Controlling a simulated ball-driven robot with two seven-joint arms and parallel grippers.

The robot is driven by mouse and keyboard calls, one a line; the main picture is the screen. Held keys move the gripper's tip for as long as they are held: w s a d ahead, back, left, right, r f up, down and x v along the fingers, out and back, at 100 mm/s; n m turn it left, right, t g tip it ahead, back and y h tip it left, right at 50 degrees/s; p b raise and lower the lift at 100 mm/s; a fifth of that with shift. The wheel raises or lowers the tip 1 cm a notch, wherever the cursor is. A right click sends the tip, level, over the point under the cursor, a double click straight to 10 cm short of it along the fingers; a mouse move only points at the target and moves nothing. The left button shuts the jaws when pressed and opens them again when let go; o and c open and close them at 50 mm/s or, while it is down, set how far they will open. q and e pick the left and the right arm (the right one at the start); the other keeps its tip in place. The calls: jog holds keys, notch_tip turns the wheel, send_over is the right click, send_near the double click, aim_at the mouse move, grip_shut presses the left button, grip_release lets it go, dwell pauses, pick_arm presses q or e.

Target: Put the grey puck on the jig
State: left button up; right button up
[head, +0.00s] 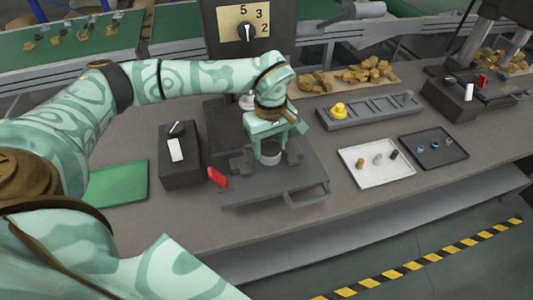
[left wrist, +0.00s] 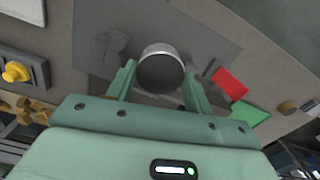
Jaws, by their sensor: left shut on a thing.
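The grey puck (head: 270,156) is a short cylinder with a dark face and a light rim. It also shows in the left wrist view (left wrist: 161,70), between the two fingers. My left gripper (head: 268,154) is shut on it, over the dark grey plate of the press station. What looks like the jig (head: 265,185) is this plate, with small dark blocks to either side of the puck and a handle at its front. The plate also shows in the left wrist view (left wrist: 195,35). Whether the puck touches it I cannot tell. My right gripper is out of view.
A dark box (head: 181,165) with a switch and a red lever (head: 217,178) stand left of the plate. A grey rack (head: 370,111) holds a yellow knobbed piece (head: 339,111). A white tray (head: 375,175) and a dark tray (head: 450,153) with small parts lie to the right.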

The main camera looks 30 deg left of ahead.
aim_at(269, 142)
pick_arm(q)
jog(key=f, duration=0.1)
jog(key=w+a+f, duration=0.1)
jog(key=shift+w+a+f, duration=0.25)
jog(key=shift+w+f, duration=0.15)
jog(key=f, duration=0.2)
jog(key=f+b, duration=0.1)
jog(key=shift+w+a+f, duration=0.2)
jog(key=shift+a+f, duration=0.1)
jog(key=shift+f, duration=0.1)
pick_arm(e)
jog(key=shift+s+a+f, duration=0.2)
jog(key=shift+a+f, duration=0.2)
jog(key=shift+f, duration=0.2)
pick_arm(q)
jog(key=shift+f, duration=0.1)
jog(key=o, duration=1.1)
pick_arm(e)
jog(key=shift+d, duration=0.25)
